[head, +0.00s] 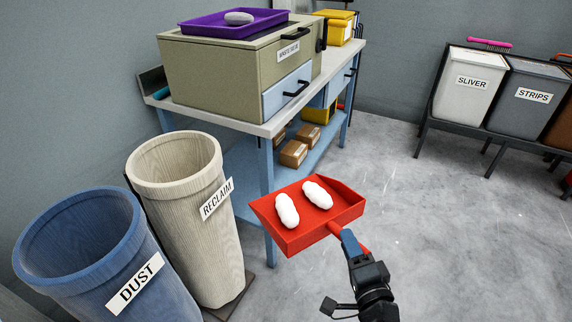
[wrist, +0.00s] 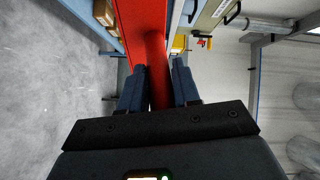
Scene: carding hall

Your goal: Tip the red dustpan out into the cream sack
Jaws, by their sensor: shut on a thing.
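The red dustpan (head: 339,216) is held level in the air to the right of the sacks in the head view. Two white oblong lumps lie in it, a left one (head: 287,210) and a right one (head: 317,195). The cream sack (head: 185,200), labelled RECLAIM, stands open-topped at the left, apart from the dustpan; its inside bottom is hidden. My gripper (head: 355,245) is shut on the dustpan's handle. In the wrist view the red handle (wrist: 156,75) sits between my gripper's two fingers (wrist: 158,88); the lumps do not show there.
A blue sack (head: 90,250) labelled DUST stands left of the cream one. Behind is a blue bench (head: 268,185) with a drawered box (head: 220,75) and purple tray (head: 205,28) on it. SLIVER (head: 468,85) and STRIPS (head: 530,100) bins stand right. Floor at right is clear.

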